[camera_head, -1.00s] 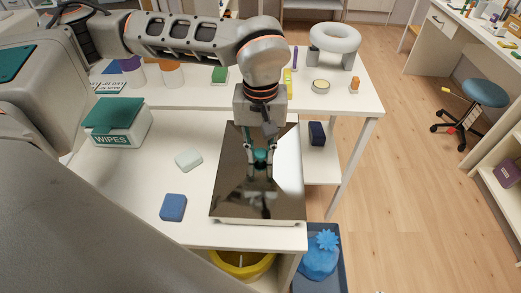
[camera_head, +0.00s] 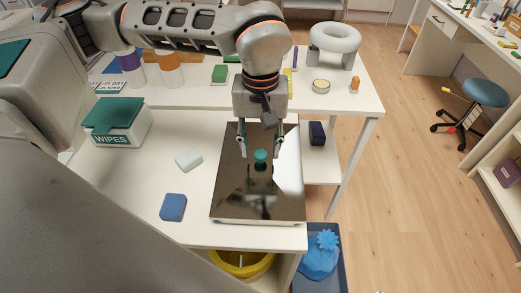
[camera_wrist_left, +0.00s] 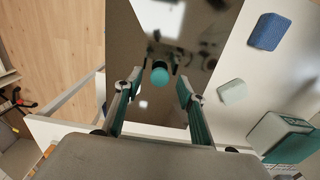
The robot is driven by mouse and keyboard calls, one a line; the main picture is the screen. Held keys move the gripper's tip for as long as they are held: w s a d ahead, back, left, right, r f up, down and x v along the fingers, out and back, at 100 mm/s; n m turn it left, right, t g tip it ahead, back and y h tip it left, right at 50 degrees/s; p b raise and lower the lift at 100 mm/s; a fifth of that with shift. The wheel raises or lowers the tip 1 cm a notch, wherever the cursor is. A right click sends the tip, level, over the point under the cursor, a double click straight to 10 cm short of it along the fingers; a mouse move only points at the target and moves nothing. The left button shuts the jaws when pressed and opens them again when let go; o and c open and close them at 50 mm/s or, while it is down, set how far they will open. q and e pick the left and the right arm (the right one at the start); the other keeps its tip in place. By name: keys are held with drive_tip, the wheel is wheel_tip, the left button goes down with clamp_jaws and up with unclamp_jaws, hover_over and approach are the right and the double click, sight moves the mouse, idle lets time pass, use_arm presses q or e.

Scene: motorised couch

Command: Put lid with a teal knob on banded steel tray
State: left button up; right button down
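The lid (camera_head: 240,190) is a flat, mirror-like dark steel plate with a teal knob (camera_head: 260,155) near its middle. It lies flat on the white table, on top of what looks like the tray (camera_head: 258,221), of which only a thin pale edge shows below it. I cannot see any bands. My left gripper (camera_head: 261,150) is open, with its two fingers on either side of the knob and apart from it. In the left wrist view the knob (camera_wrist_left: 160,74) shows between and beyond the spread fingertips (camera_wrist_left: 158,88). My right gripper is out of view.
A wipes box (camera_head: 118,125), a pale soap-like block (camera_head: 189,161) and a blue sponge (camera_head: 173,207) lie left of the lid. A dark block (camera_head: 317,134) sits to the right. A yellow bucket (camera_head: 242,263) and a blue bin (camera_head: 322,262) stand below the table's front edge.

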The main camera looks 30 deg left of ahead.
sight(261, 154)
use_arm(q)
wheel_tip(261, 154, up, 10)
idle(0.3)
idle(0.6)
